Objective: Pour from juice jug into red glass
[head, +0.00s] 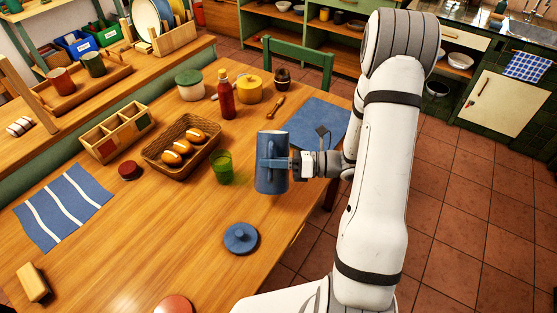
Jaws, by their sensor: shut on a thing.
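My gripper (296,165) is shut on a blue jug (271,178) from its right side. The jug looks upright and appears to be held above the table (185,245); its contents are hidden. A green glass (222,168) stands to the left of the jug, beside the bread basket, a short gap away. I see no clearly red glass near the jug. A reddish cup (61,81) stands on the wooden rack at upper left, next to a dark green cup (94,64).
A blue knobbed lid (241,238) lies in front of the jug. The front middle table is mostly clear.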

